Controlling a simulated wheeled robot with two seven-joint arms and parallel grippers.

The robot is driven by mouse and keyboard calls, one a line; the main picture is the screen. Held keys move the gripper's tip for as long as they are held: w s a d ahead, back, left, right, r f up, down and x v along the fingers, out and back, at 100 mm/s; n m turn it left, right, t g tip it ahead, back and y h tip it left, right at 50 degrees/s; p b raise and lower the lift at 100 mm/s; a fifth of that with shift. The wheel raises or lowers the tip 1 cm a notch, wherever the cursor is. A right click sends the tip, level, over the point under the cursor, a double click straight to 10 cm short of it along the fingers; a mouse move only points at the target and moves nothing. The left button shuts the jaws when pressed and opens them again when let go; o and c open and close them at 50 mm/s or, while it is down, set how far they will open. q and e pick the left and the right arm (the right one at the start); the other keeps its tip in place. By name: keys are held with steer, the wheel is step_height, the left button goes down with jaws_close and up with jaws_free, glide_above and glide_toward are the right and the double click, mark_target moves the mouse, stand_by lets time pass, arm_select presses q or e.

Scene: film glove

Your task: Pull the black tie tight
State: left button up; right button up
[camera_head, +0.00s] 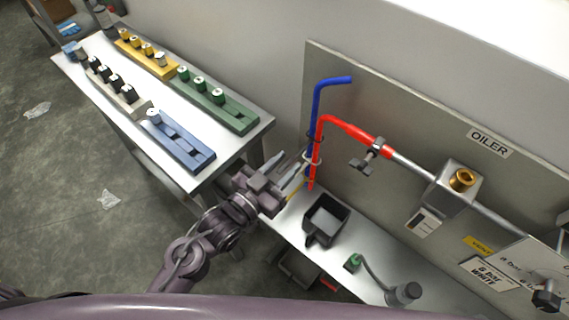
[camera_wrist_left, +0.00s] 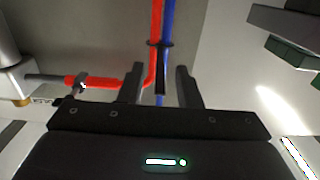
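The black tie (camera_head: 315,138) loops around the red hose (camera_head: 316,150) and the blue hose (camera_head: 318,100) on the upright panel. In the left wrist view the black tie (camera_wrist_left: 160,44) crosses both hoses, and a dark strip, apparently its tail, hangs down between my fingers. My left gripper (camera_head: 297,174) is just left of the hoses, near the tie. In the left wrist view my left gripper (camera_wrist_left: 160,85) has its fingers apart, with the dark strip between them and gaps on both sides. My right gripper is in no view.
A pale tie (camera_head: 312,160) and a yellow tie (camera_head: 296,190) sit lower by the hoses. A black bin (camera_head: 325,220) stands on the shelf below. A metal valve block (camera_head: 455,188) is on the panel at right. A table (camera_head: 215,172) with coloured racks stands at left.

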arm_select(q)
steer(key=v, duration=0.7)
steer(key=shift+s+b, duration=0.2)
steer(key=shift+b, duration=0.15)
steer(key=shift+a, duration=0.15)
steer(key=s+a+f+n+g+y+p, duration=0.1)
steer(key=a+f+n+g+y, duration=0.3)
steer(key=f, duration=1)
steer(key=s+a+f+m+g+y+p, duration=0.1)
steer(key=s+a+f+y, duration=0.3)
steer(key=f, duration=1.1)
steer(key=s+a+f+n+g+y, duration=0.1)
steer(key=s+a+f+g, duration=0.2)
steer(key=s+f, duration=0.7)
steer(key=s+a+f+g+y, duration=0.1)
steer(key=s+a+f+g, duration=0.3)
steer(key=s+f, duration=0.6)
steer(key=s+g+p, duration=0.1)
steer(key=s, duration=0.1)
steer(key=shift+s+a+f+n+g+y, duration=0.25)
steer(key=shift+s+f+n+g+y, duration=0.05)
steer(key=shift+s+n, duration=0.1)
steer(key=shift+w, duration=0.1)
